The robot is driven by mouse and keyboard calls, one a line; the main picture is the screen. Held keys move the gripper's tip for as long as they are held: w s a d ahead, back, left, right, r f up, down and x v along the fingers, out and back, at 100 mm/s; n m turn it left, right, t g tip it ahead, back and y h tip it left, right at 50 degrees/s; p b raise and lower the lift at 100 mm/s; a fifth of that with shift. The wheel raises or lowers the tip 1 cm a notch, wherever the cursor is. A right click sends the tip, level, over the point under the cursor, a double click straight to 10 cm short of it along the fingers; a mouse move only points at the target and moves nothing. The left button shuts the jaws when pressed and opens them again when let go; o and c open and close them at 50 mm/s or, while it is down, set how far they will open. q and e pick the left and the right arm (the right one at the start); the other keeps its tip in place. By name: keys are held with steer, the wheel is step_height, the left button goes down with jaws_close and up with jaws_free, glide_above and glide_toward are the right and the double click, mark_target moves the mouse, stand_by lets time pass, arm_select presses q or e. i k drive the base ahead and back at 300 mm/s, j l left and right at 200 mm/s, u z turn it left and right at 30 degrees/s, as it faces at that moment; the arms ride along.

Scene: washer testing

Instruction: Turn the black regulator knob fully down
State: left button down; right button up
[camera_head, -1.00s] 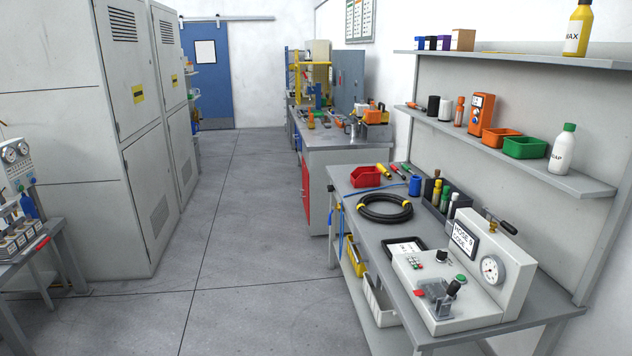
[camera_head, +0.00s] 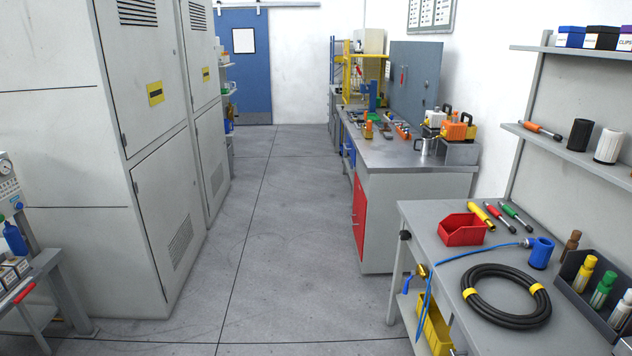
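No black regulator knob can be made out for certain in the current head view. A small dark round part (camera_head: 405,235) shows at the left front corner of the near right workbench (camera_head: 420,212), with a brass-coloured fitting (camera_head: 421,271) below it; I cannot tell whether the dark part is a knob. At the left edge, a panel with a gauge (camera_head: 5,168) and a blue part (camera_head: 15,238) is only partly in view. Neither of my grippers is in view.
The near bench holds a red bin (camera_head: 463,230), a coiled black hose (camera_head: 506,296), a blue cup-like part (camera_head: 540,253) and a dark tray of bottles. Tall grey cabinets (camera_head: 160,110) stand on the left. The floor aisle (camera_head: 270,220) to the blue door (camera_head: 243,65) is clear.

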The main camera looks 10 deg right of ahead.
mark_target(404, 234)
steer(key=i+z, duration=0.1)
steer(key=i, duration=0.6)
steer(key=i+j+z, duration=0.1)
steer(key=i, duration=0.6)
steer(key=i+j, duration=0.2)
steer(key=i, duration=0.45)
steer(key=i+j+z, duration=0.1)
steer(key=i+z, duration=0.35)
steer(key=i+j+z, duration=0.25)
steer(key=z, duration=0.2)
steer(key=i+j+z, duration=0.35)
steer(key=z, duration=0.15)
steer(key=i+j+z, duration=0.25)
steer(key=j+z, duration=0.2)
steer(key=i+j+z, duration=0.1)
steer(key=j+z, duration=0.35)
